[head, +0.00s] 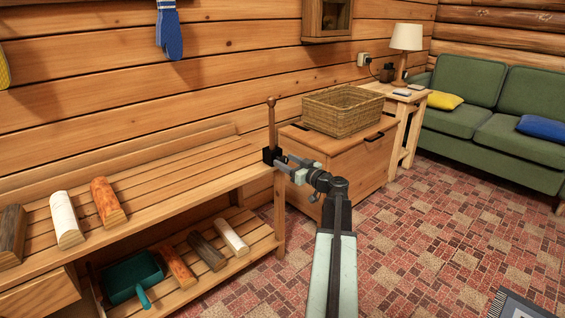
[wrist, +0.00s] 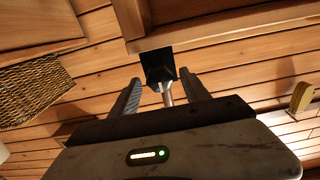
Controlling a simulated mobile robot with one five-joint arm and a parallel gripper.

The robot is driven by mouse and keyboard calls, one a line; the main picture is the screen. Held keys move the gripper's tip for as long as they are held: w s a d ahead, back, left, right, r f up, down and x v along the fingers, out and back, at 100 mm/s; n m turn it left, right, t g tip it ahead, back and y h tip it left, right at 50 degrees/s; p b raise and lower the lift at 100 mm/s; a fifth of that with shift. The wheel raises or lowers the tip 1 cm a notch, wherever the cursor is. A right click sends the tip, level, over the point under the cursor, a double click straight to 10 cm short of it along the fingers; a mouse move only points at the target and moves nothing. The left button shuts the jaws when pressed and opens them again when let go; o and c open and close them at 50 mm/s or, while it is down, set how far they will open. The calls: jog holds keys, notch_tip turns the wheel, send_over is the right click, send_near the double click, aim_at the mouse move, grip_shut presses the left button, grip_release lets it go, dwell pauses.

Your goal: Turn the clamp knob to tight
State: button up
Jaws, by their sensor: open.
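A black clamp (head: 269,155) sits at the right end of the wooden bench (head: 215,165), with a wooden post (head: 271,122) standing up from it. In the wrist view the clamp (wrist: 158,62) shows as a dark block against the bench edge, with a metal screw or handle (wrist: 166,93) pointing toward me. My gripper (head: 284,162) is at the clamp. In the wrist view my gripper (wrist: 160,80) is open, one finger on each side of the metal part. I see gaps there and no clear contact. The knob's shape and setting cannot be told.
A wooden chest (head: 340,155) with a wicker basket (head: 343,110) stands right of the bench. Several logs, including a white one (head: 66,220), lie on the bench and its lower shelf, beside a teal dustpan (head: 132,276).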

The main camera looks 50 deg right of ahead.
jog(key=shift+w+d, duration=0.1)
jog(key=shift+w, duration=0.8)
jog(key=c, duration=1)
jog(key=shift+a, duration=0.35)
grip_shut()
jog(key=shift+d, duration=0.25)
